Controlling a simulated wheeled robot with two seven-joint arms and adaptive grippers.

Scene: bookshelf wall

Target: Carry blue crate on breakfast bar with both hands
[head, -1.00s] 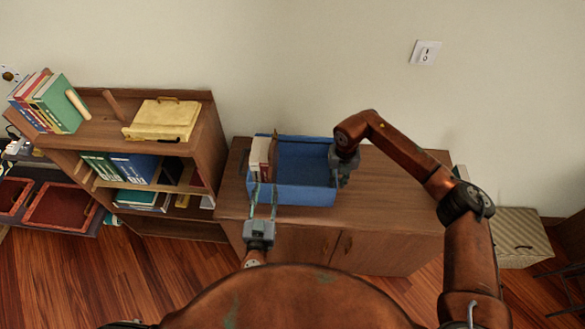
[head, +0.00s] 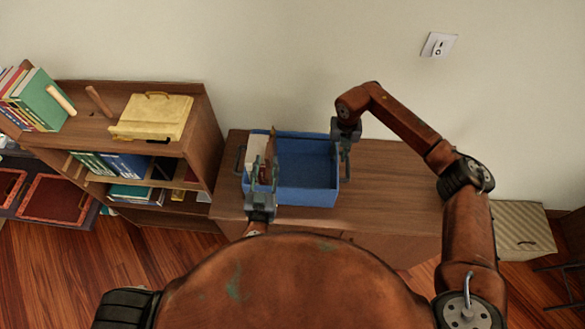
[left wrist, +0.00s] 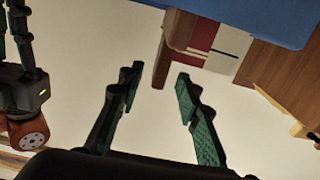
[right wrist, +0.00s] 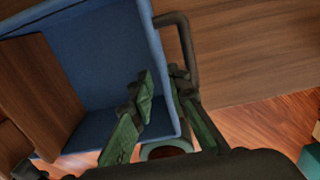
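The blue crate (head: 304,203) stands on the brown wooden breakfast bar (head: 395,200). It holds upright books (head: 257,149) at its left end; the rest looks empty. Its right handle (right wrist: 193,45) shows in the right wrist view.
A wooden bookshelf (head: 208,125) stands left of the bar, with books and a yellow case (head: 152,117) on top. The wall is close behind. The bar is clear right of the crate. A woven box (head: 522,230) stands on the floor at right.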

